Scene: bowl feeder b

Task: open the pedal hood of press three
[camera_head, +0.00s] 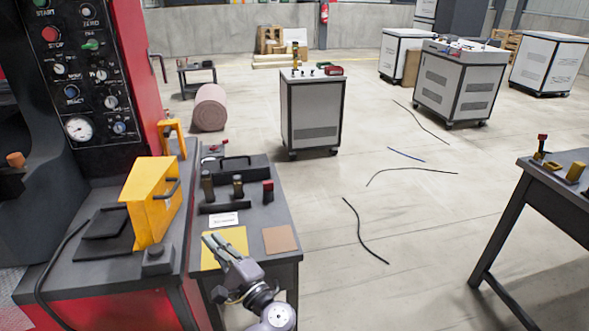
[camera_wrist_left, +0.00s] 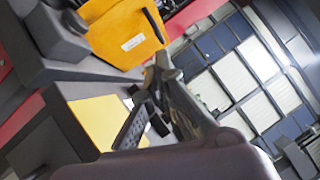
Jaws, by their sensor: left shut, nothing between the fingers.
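The yellow pedal hood (camera_head: 145,207) stands on the dark ledge of the red press at the left. A black handle (camera_head: 174,189) sits on its right-hand face. The hood also shows at the top of the left wrist view (camera_wrist_left: 125,32). I cannot tell what is under it. My left gripper (camera_head: 213,241) is shut and empty, over the yellow square on the side table, to the right of and nearer than the hood, apart from it. In the left wrist view its fingers (camera_wrist_left: 158,70) point toward the hood's side. My right gripper is not in view.
A control panel (camera_head: 84,75) rises behind the ledge. The side table holds several dark posts, a white label (camera_head: 223,219), a yellow square (camera_head: 236,246) and a brown square (camera_head: 280,240). A black block (camera_head: 156,260) sits before the hood. Open floor lies to the right.

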